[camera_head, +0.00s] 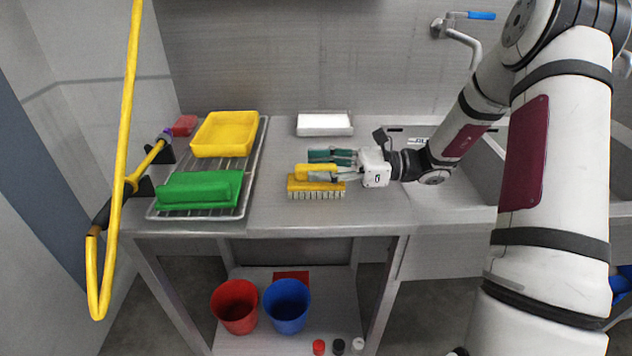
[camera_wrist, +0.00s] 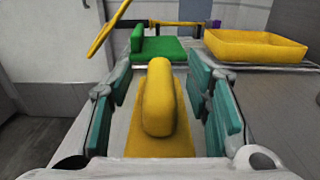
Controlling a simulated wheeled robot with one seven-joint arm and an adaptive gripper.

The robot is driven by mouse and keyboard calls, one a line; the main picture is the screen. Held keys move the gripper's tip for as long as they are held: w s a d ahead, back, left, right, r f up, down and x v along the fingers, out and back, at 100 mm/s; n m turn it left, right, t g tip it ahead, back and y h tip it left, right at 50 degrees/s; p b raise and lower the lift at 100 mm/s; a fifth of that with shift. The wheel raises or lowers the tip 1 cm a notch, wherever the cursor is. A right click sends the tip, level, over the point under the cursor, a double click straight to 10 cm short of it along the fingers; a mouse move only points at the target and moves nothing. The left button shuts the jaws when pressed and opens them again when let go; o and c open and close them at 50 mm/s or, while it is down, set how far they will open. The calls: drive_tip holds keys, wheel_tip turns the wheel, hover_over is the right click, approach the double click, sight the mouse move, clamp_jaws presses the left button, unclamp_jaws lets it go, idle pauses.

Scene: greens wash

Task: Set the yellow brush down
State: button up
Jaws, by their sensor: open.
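The yellow brush (camera_head: 316,187) rests bristles-down on the steel counter, right of the wire rack. Its raised yellow handle (camera_wrist: 158,98) fills the middle of the wrist view. My gripper (camera_head: 325,166) is open, with its teal-padded fingers on either side of the handle. In the wrist view my gripper (camera_wrist: 165,105) shows a gap between each finger and the handle. The far part of the brush block is partly hidden behind its handle there.
A wire rack (camera_head: 241,199) on the left holds a yellow tray (camera_head: 224,134) and a green block-like item (camera_head: 199,190). A white tray (camera_head: 324,124) stands behind. A sink (camera_head: 455,180) lies right. Red (camera_head: 236,306) and blue (camera_head: 287,306) buckets stand below. A yellow hose (camera_head: 122,140) hangs left.

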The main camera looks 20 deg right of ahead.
drive_tip(key=shift+w+a, duration=0.15)
drive_tip(key=shift+a, duration=0.35)
clamp_jaws()
drive_tip(key=shift+r, duration=0.15)
